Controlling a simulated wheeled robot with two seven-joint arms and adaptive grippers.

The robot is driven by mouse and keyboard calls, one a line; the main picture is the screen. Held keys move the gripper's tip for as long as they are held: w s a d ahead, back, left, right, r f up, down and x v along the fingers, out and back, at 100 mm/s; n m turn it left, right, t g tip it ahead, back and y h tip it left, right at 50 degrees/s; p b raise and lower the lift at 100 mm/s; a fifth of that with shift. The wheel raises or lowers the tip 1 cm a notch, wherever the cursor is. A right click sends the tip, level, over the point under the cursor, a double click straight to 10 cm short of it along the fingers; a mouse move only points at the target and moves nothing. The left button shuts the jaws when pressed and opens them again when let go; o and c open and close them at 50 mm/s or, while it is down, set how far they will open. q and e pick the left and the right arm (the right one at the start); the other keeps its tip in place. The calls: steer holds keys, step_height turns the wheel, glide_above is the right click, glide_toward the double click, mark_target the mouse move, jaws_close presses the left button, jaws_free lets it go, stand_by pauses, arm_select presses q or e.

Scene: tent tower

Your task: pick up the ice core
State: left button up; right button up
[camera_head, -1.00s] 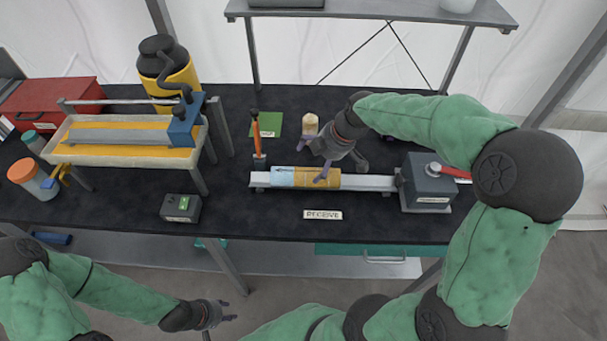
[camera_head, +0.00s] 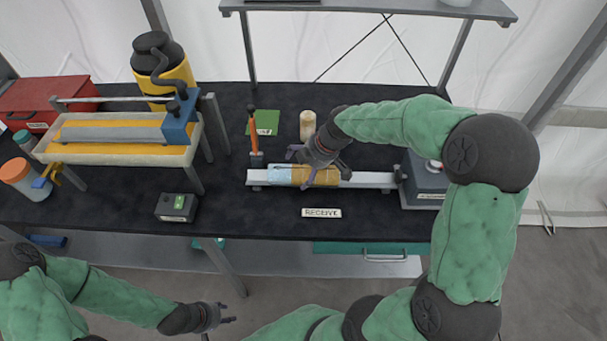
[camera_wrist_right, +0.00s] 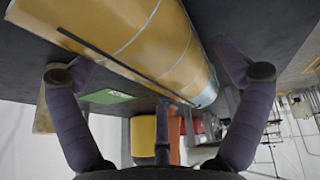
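The ice core (camera_head: 277,174) is a cylinder, pale blue at its left end and tan along the rest. It lies on its side on a light metal rail (camera_head: 372,180) on the black bench. My right gripper (camera_head: 315,168) is over its tan part, fingers spread. In the right wrist view the core (camera_wrist_right: 150,40) fills the top middle, between the open fingers of my right gripper (camera_wrist_right: 160,74); I see no clear grip. My left gripper (camera_head: 228,312) is open and empty, low in front of the bench.
An orange-handled upright (camera_head: 253,130) stands at the rail's left end, a grey box (camera_head: 425,180) at its right. A cream cylinder (camera_head: 307,125) stands behind. A RECEIVE label (camera_head: 322,213) lies in front. A trough (camera_head: 110,155) and small dark box (camera_head: 177,207) are left.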

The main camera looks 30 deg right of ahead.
steer(key=c, duration=1.3)
steer(key=shift+r, duration=0.1)
